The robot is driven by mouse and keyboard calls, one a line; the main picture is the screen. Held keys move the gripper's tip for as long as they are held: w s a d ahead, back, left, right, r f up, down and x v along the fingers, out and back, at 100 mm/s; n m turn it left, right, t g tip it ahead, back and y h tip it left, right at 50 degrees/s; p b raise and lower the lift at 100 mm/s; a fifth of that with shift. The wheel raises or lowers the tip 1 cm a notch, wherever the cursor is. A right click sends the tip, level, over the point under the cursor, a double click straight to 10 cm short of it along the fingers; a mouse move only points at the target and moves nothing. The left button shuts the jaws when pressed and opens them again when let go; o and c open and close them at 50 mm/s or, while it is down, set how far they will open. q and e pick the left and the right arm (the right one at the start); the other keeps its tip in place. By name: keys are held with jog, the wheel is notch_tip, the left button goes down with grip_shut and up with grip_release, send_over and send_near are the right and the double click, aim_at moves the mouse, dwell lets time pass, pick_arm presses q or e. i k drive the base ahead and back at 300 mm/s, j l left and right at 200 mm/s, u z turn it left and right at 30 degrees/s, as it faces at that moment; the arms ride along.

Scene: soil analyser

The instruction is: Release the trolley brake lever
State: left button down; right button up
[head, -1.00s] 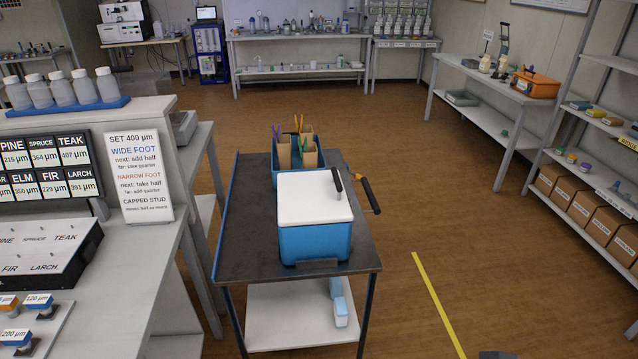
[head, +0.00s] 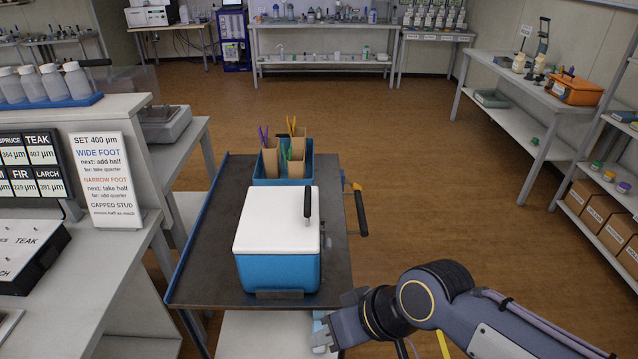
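The trolley (head: 215,245) has a dark top with a blue left edge. A black-handled lever (head: 361,213) on a yellow bracket is at its right edge; it looks like the brake lever. The handle hangs downward, slightly tilted. My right gripper (head: 326,336) is by the trolley's front right corner, nearer to me than the lever and apart from it. Its fingers are small and turned away, so I cannot tell whether they are open. My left gripper is not in view.
A blue box with a white lid (head: 270,225) and a blue bin (head: 300,165) with paper bags stand on the trolley. A bench (head: 140,235) with signs and bottles is close on the left. The floor (head: 430,195) right of the trolley is clear; shelves stand farther right.

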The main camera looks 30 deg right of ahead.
aim_at(354, 186)
jog(key=l+u, duration=0.15)
jog(key=l, duration=0.5)
jog(key=l+u, duration=0.15)
jog(key=l, duration=0.55)
jog(key=l+u, duration=0.1)
jog(key=l, duration=0.6)
jog(key=l+u, duration=0.15)
jog(key=l, duration=0.5)
jog(key=k+l+u, duration=0.15)
jog(key=l, duration=1.1)
jog(key=k+l, duration=0.15)
jog(key=l, duration=0.4)
